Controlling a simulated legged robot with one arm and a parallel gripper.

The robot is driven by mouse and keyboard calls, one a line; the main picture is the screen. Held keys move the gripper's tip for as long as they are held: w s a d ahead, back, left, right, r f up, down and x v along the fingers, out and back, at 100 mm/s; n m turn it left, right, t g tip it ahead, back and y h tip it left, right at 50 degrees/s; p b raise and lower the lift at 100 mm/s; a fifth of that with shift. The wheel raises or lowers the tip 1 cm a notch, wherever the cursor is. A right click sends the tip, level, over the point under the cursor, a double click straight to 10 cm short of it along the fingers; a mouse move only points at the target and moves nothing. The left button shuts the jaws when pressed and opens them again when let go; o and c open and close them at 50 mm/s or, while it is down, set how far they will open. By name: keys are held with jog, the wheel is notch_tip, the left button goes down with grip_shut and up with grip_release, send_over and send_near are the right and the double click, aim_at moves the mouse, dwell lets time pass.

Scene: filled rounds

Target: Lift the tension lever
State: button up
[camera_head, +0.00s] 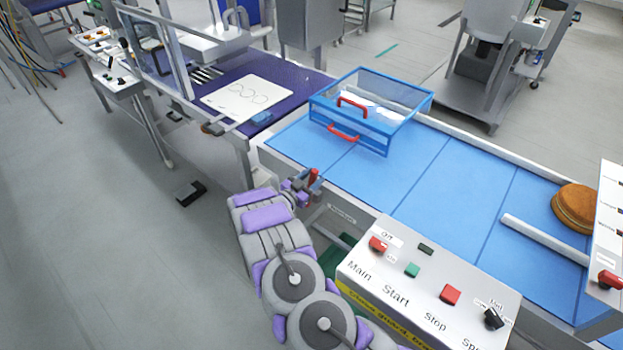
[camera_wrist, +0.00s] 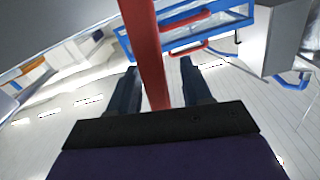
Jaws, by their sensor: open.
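The tension lever is a red bar (camera_head: 314,178) at the near edge of the blue conveyor in the head view. In the wrist view the red lever (camera_wrist: 146,48) runs from the top edge down between my two dark fingers. My gripper (camera_head: 301,184) is at the lever in the head view, and its fingers are apart. In the wrist view my gripper (camera_wrist: 160,72) has one finger on each side of the lever, with a visible gap on the right. The lever's lower end is hidden behind the gripper body.
A blue-framed clear guard (camera_head: 410,107) with red handles stands over the conveyor (camera_head: 425,180). A control panel (camera_head: 400,272) with buttons is to the right of my arm. A round brown item (camera_head: 577,207) lies on the belt at right. Floor at left is mostly clear.

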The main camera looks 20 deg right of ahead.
jog(key=v, duration=1.7)
jog(key=shift+a+p, duration=0.25)
jog(key=shift+p, duration=0.05)
